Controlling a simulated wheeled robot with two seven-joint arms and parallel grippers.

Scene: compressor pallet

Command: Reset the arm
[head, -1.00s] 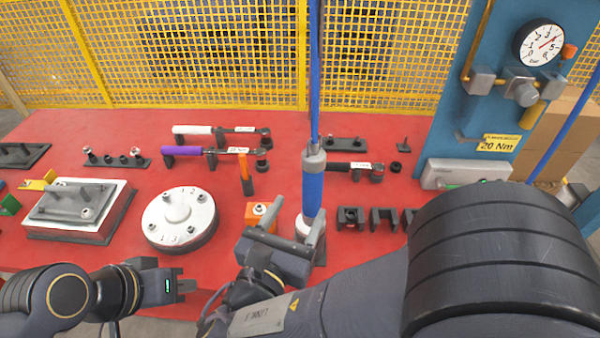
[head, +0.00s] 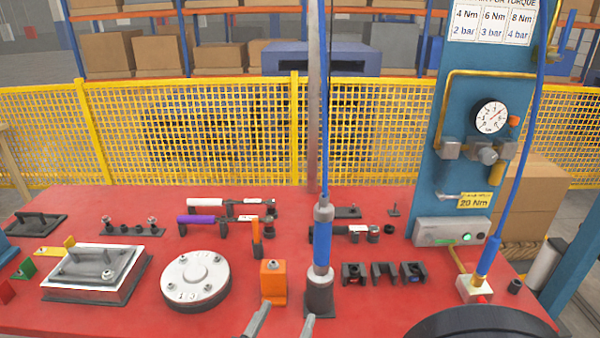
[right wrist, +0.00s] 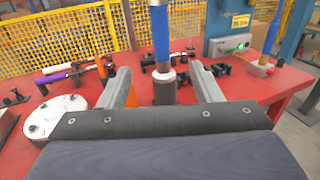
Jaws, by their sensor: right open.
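My right gripper (head: 283,326) shows only its two fingertips at the bottom edge of the head view. It is open and empty, with a clear gap between the fingers, which also show in the right wrist view (right wrist: 163,90). The blue and grey pneumatic tool (head: 322,240) stands upright in its dark holder (head: 320,299), just beyond the fingertips and apart from them. In the right wrist view the tool (right wrist: 160,35) appears between the fingers, farther off. A dark rounded part of my right arm fills the bottom right of the head view. My left gripper is out of view.
The red table (head: 190,322) holds a round white cover (head: 196,278), a rectangular plate (head: 92,270), an orange block (head: 273,281) and black sockets (head: 384,272). A blue gauge post (head: 465,120) stands at right. A yellow mesh fence (head: 200,135) runs behind.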

